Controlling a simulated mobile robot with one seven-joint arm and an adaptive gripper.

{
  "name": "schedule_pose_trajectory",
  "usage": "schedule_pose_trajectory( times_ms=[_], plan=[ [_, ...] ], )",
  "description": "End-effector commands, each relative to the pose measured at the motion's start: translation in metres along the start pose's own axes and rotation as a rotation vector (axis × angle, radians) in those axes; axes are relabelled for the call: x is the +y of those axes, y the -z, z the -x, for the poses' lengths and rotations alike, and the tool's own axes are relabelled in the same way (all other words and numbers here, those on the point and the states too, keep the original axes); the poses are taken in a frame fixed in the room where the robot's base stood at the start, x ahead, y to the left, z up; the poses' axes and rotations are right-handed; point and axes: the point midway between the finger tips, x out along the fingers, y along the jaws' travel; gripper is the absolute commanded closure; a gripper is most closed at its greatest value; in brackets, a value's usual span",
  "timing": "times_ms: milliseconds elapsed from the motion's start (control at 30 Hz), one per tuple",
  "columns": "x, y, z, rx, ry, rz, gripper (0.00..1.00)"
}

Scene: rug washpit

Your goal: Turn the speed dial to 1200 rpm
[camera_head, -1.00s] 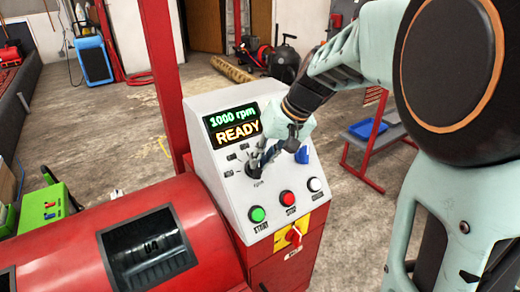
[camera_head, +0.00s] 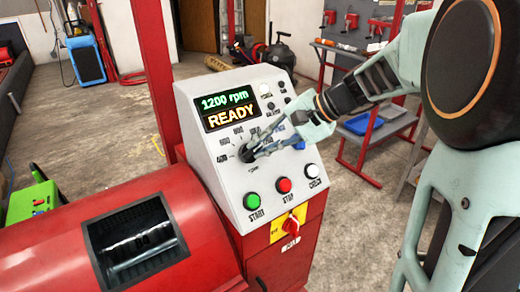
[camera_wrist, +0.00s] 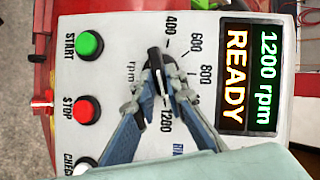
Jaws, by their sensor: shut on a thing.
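The speed dial (camera_head: 246,154) is a black knob on the white sloped control panel (camera_head: 222,181). In the wrist view the dial (camera_wrist: 155,62) sits inside a printed scale with 400, 600, 800 and 1200 legible, and its white pointer line points toward the 1200 side. The display (camera_head: 229,109) reads "1200 rpm" and "READY"; it also shows in the wrist view (camera_wrist: 250,80). My gripper (camera_head: 252,153) is shut on the dial, with its fingertips (camera_wrist: 156,80) on either side of the knob. The fingers hide part of the scale.
Below the dial are a green START button (camera_head: 252,201), a red STOP button (camera_head: 284,185) and a white CHECK button (camera_head: 311,170). A red switch (camera_head: 291,224) on a yellow plate is lower down. A red drum (camera_head: 60,245) stands left.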

Motion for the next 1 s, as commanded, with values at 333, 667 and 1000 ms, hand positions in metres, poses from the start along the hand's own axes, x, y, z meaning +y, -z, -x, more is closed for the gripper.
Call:
schedule_pose_trajectory(
  times_ms=[333, 667, 1000],
  plan=[
    [0.0027, -0.0004, -0.0007, 0.0, 0.052, -0.101, 1.0],
    [0.0023, -0.0006, -0.0003, -0.001, 0.059, -0.114, 1.0],
    [0.0023, -0.0006, -0.0004, -0.001, 0.058, -0.113, 0.71]
  ],
)
